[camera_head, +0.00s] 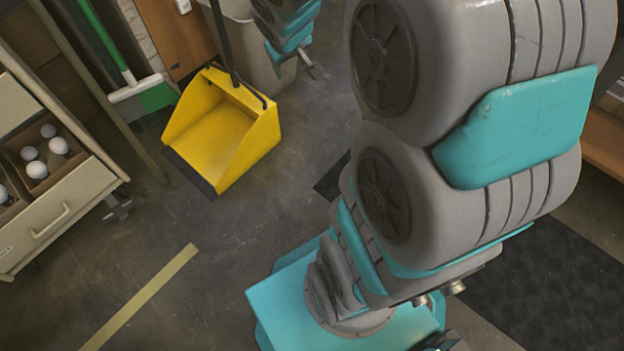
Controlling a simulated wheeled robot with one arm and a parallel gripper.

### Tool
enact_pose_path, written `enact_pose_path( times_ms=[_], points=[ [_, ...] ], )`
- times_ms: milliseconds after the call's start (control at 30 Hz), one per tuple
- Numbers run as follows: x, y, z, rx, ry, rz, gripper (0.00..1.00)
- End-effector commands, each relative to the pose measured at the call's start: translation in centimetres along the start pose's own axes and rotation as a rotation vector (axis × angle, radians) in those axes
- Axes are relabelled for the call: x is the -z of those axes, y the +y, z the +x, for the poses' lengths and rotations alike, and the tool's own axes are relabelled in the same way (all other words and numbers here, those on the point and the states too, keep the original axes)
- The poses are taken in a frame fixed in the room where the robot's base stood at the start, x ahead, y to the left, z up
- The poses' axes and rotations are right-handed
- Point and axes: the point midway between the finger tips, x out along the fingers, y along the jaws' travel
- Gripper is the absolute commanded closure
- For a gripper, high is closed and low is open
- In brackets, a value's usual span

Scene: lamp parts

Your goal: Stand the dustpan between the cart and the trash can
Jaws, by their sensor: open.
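The yellow dustpan (228,130) stands on the floor with its open side facing the lower left. Its dark handle (222,42) rises out of the top of the picture. The beige trash can (262,68) is just behind it, partly hidden by the dustpan and my arm. The cart (62,215) is at the left, with floor between it and the dustpan. My gripper (314,71) is at upper centre, right of the dustpan and apart from it. It is open, small in view, and I see nothing in it.
White bulbs (38,169) sit in the cart's top compartments. A green broom (130,85) and a pole stand behind the cart. A wooden cabinet (178,36) is at the back. Yellow tape (142,298) crosses clear floor in front. A dark mat (550,290) lies at right.

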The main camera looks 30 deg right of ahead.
Motion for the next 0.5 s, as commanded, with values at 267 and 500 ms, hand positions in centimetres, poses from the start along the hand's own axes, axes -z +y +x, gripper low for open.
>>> enact_pose_path(
  times_ms=[267, 500],
  points=[
    [-14.0, -5.2, -9.3, 0.079, -0.338, 0.026, 0.39],
    [-22.9, -9.6, -15.2, 0.200, -0.547, 0.006, 0.39]
  ],
)
